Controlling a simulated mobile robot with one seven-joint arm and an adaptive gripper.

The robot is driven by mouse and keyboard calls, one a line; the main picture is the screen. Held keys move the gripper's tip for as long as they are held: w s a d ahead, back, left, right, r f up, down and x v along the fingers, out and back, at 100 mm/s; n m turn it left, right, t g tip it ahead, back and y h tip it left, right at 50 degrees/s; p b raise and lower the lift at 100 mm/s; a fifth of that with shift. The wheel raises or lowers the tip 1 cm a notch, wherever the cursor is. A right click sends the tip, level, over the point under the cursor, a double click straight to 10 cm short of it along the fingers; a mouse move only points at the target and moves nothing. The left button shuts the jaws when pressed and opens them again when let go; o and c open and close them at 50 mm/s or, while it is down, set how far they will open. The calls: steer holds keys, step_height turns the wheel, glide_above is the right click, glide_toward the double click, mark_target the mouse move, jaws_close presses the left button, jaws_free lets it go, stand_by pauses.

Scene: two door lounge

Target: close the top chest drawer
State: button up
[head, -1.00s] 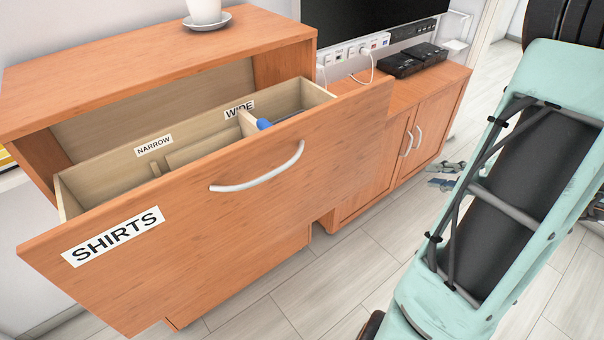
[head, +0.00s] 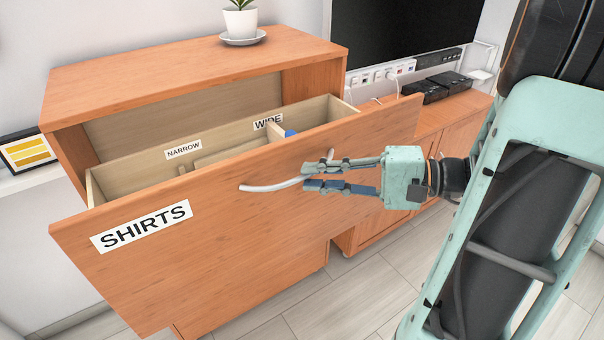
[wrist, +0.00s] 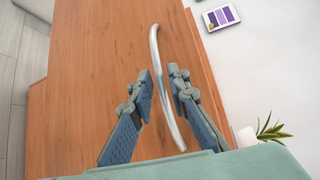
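The top chest drawer (head: 215,235) is pulled well out of the wooden chest (head: 180,72). Its front bears a SHIRTS label (head: 141,226) and a curved metal handle (head: 262,187). Inside, NARROW and WIDE labels mark two compartments, and a bit of a blue item (head: 291,133) shows in the WIDE one. My gripper (head: 305,176) is at the right part of the handle. In the wrist view the handle (wrist: 158,75) runs between the spread fingers (wrist: 157,84), with a gap visible on the left. I cannot tell whether either finger touches it.
A potted plant (head: 240,22) on a saucer stands on the chest top. A low cabinet (head: 460,125) with black boxes (head: 436,87) and a power strip is at the right, below a dark screen (head: 400,38). A framed picture (head: 28,150) is at the left. Floor is clear in front.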

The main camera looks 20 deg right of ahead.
mark_target(307, 176)
steer(key=shift+x, duration=1.55)
steer(key=shift+d, duration=0.1)
steer(key=shift+c, duration=0.3)
jaws_close()
